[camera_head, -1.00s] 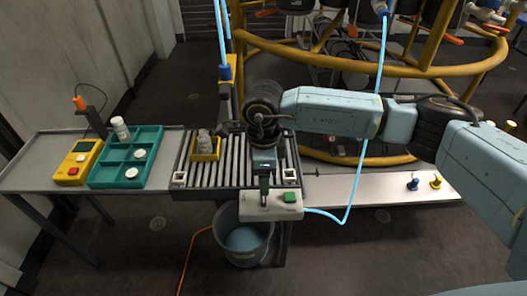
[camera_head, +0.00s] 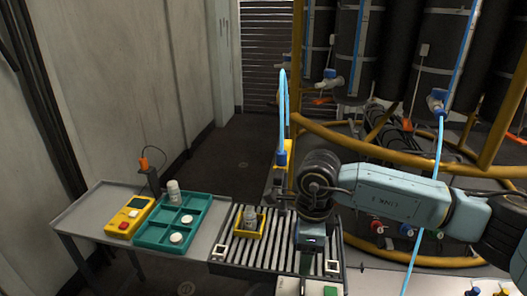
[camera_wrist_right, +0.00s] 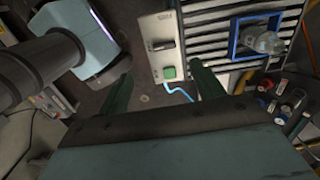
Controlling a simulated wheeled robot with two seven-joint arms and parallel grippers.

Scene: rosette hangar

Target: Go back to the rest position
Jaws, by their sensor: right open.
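My right arm comes in from the right in the head view. Its gripper (camera_head: 308,262) points down over the near end of the roller conveyor (camera_head: 232,255), just behind the control box (camera_head: 322,290) with a green button. In the right wrist view the two fingers of my right gripper (camera_wrist_right: 163,74) stand apart with nothing between them. The control box (camera_wrist_right: 158,48) and its green button lie beyond the fingers there. My left gripper is not seen in the head view.
A yellow tray (camera_head: 238,229) with a bottle sits on the rollers. A blue tray (camera_wrist_right: 236,38) with a clear object shows in the wrist view. Left stands a side table (camera_head: 95,212) with a teal divided tray (camera_head: 155,238) and yellow meter (camera_head: 124,222). A yellow pipe frame (camera_head: 340,140) rises behind.

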